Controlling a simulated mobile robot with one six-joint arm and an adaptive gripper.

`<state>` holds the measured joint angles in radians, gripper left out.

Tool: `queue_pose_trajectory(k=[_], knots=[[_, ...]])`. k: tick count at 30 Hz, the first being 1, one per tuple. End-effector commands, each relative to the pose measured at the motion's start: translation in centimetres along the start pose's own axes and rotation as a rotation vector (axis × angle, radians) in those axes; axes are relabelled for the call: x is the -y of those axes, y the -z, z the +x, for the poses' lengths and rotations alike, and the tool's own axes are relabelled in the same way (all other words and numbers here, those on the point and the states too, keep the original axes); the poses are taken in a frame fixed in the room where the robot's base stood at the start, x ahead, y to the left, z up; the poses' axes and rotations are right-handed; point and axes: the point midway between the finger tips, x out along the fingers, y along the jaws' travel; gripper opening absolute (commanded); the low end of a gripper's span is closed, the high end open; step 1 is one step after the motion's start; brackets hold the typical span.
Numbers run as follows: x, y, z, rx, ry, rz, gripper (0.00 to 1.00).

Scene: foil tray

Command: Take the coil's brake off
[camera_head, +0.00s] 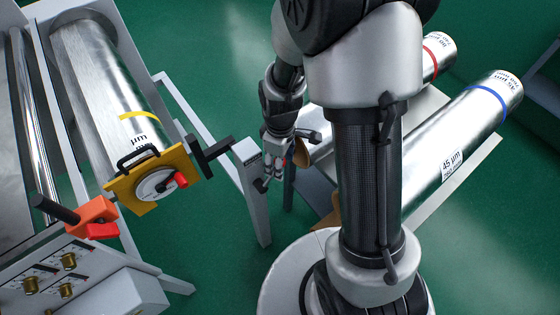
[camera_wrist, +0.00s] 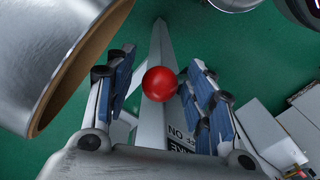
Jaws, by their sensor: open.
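A red ball knob (camera_wrist: 160,84) shows in the wrist view, between the two blue-padded fingers of my gripper (camera_wrist: 162,90). The gripper is open, and I cannot tell whether a pad touches the ball. In the head view my gripper (camera_head: 267,178) hangs beside the top of the pale post (camera_head: 253,185); the ball is not clear there. The silver coil (camera_head: 100,85) lies in the machine at left, with a yellow plate (camera_head: 125,190) at its near end.
Two spare rolls lie at right, one with a blue band (camera_head: 462,135), one with a red band (camera_head: 435,62). A roll's cardboard-cored end (camera_wrist: 85,65) is close left of my fingers. An orange clamp (camera_head: 92,213) and brass knobs (camera_head: 68,261) are on the machine's front.

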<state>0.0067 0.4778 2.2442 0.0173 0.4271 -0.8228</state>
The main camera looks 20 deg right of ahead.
Motion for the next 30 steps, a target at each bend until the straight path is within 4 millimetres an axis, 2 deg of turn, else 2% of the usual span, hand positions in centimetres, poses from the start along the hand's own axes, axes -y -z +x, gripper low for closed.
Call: queue_pose_trajectory(k=[5, 27, 30], knots=[[0.00, 0.00, -0.03, 0.000, 0.000, 0.000, 0.49], [-0.21, 0.06, -0.07, -0.003, -0.005, 0.000, 0.01], [-0.25, 0.08, -0.08, -0.004, -0.006, 0.000, 0.00]])
